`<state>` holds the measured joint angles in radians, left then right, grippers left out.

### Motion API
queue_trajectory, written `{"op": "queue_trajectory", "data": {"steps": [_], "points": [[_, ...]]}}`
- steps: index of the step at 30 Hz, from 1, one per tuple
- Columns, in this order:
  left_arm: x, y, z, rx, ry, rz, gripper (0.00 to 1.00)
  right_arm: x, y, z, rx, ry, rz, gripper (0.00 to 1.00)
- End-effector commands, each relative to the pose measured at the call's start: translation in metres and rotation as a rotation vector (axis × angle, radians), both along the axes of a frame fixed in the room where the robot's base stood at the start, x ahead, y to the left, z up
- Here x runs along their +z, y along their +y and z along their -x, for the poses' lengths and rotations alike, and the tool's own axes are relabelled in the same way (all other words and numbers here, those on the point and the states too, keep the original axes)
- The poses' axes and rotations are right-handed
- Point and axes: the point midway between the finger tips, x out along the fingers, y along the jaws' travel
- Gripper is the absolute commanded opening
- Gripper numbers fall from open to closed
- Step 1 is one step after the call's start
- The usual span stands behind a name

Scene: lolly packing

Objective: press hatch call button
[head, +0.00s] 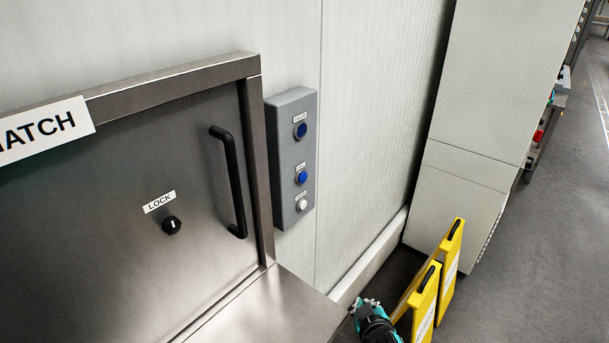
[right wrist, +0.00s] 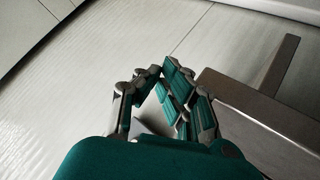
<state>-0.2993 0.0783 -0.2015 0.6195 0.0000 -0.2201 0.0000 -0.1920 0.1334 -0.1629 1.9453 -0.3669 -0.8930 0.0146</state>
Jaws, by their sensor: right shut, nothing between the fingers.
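A grey button box (head: 275,160) is fixed to the wall just right of the hatch. It carries a blue button at the top (head: 300,130), a second blue button (head: 301,177) below it and a white button (head: 302,204) at the bottom. Small labels sit above them, too small to read surely. My right gripper (head: 365,304) is low and right of the box, beyond the ledge corner, apart from the buttons. In the right wrist view its teal fingers (right wrist: 158,75) are closed together with nothing between them. My left gripper is not in view.
The steel hatch door (head: 120,240) has a black handle (head: 228,182) and a lock knob (head: 171,225). A steel ledge (head: 270,310) juts out below. Yellow floor signs (head: 450,270) stand right of my right gripper, before a pale cabinet (head: 485,90).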

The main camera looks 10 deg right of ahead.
Motion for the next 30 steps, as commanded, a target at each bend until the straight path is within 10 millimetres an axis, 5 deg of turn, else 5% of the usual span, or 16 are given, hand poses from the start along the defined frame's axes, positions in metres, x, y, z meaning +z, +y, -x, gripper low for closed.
{"op": "queue_trajectory", "data": {"steps": [9, 15, 20, 30], "points": [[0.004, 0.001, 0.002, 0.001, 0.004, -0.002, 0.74, 0.123, -0.002, -0.104, 0.1, -0.392, 0.236, 0.0], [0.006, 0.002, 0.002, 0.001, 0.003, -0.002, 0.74, 0.19, 0.007, -0.14, 0.163, -0.575, 0.371, 0.0], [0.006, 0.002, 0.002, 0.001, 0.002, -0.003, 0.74, 0.209, 0.011, -0.148, 0.185, -0.626, 0.41, 0.0], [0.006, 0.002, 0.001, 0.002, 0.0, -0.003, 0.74, 0.209, 0.012, -0.148, 0.186, -0.628, 0.411, 0.0]]}}
